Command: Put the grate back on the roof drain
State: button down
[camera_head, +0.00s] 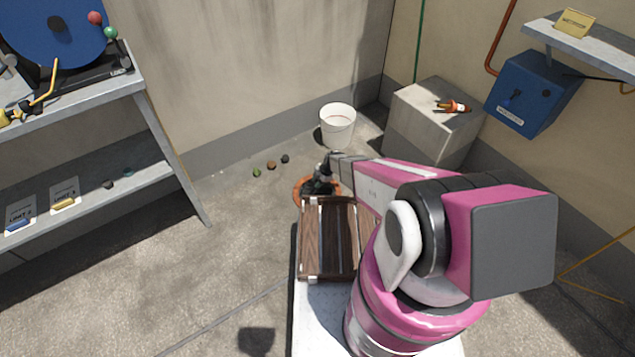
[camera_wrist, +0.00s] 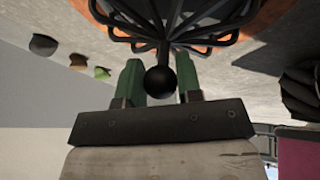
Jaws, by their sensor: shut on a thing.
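The grate (camera_wrist: 205,30) is a dark wire cage of curved bars with a round black knob (camera_wrist: 160,80). My gripper (camera_wrist: 159,75) has its green fingers on both sides of this knob and is shut on it. In the head view my gripper (camera_head: 325,165) points down at the floor, with the dark grate (camera_head: 312,187) below it. The orange-brown rim of the roof drain (camera_head: 298,190) shows around the grate. The rim also shows behind the bars in the wrist view (camera_wrist: 268,20). I cannot tell whether the grate touches the drain; the drain's near side is hidden.
A brown slatted crate (camera_head: 325,235) stands just in front of the drain. Small lumps (camera_head: 271,165) lie left.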

jog(key=shift+f, duration=0.1)
jog(key=c, duration=0.8)
grip_release()
jog(key=s+d+r+m+h, duration=0.1)
jog(key=s+d+r+m, duration=0.25)
jog(key=r, duration=0.65)
jog(key=s+d+r+m, duration=0.2)
jog(key=d+r+m, duration=0.2)
jog(key=r, duration=0.7)
jog(key=s+d+r+m+h, duration=0.1)
jog(key=s+d+r+m, duration=0.25)
jog(key=r, duration=0.65)
jog(key=s+d+r+m+h, duration=0.1)
jog(key=s+d+r+m, duration=0.1)
jog(key=s+r+m, duration=0.1)
jog(key=s+d+r+m+h, duration=0.1)
jog(key=s+d+r+m, duration=0.2)
jog(key=r+m, duration=0.2)
jog(key=s+d+r+m+h, duration=0.1)
jog(key=s+d+r+m, duration=0.2)
jog(key=r, duration=0.5)
jog(key=shift+s+m, duration=0.35)
jog(key=shift+m, duration=0.15)
jog(key=shift+f, duration=0.1)
